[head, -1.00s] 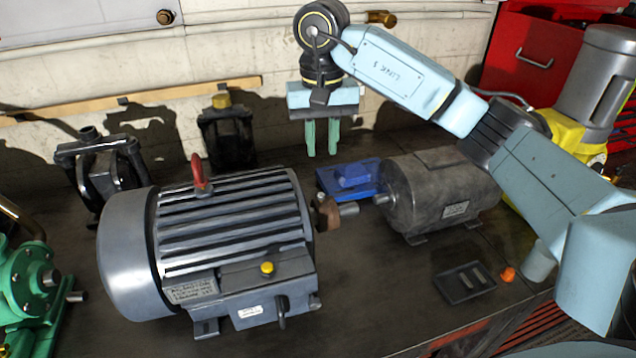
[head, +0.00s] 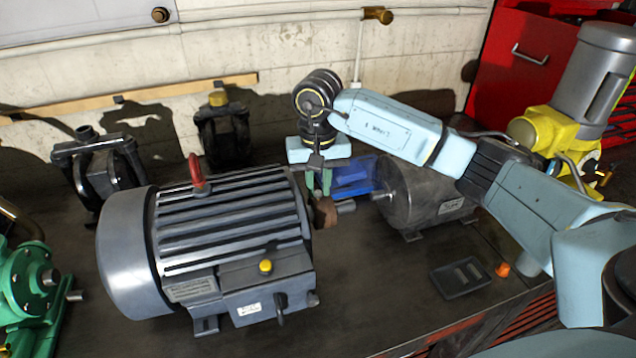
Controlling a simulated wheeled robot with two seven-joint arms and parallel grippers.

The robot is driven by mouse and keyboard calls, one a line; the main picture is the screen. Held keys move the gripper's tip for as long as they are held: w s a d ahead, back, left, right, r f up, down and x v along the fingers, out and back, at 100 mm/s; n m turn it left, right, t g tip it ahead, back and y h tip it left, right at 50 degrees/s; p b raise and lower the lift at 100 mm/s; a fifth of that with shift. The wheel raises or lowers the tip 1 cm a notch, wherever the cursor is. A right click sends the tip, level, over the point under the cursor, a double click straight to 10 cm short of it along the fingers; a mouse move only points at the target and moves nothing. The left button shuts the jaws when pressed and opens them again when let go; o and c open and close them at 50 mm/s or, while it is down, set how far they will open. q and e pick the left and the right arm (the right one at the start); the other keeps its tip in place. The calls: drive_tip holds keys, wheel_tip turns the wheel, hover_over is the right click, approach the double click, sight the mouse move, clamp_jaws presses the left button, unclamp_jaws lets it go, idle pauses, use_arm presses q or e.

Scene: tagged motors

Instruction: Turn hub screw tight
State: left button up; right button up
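The hub (head: 325,212) is a brown, rusty collar on the shaft at the right end of the large grey finned motor (head: 230,225). My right gripper (head: 319,190) has green fingers that point down, with their tips right at the top of the hub. The fingers stand a little apart. The hub screw is not clear at this size; the fingertips cover the place above the hub, and I cannot tell whether they touch or grip anything. My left gripper is not in view.
A second, darker motor (head: 425,192) stands to the right, with a blue object (head: 352,178) behind the hub. A small black tray (head: 461,278) and an orange piece (head: 503,269) lie at the front right. The bench in front of the hub is clear.

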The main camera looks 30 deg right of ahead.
clamp_jaws()
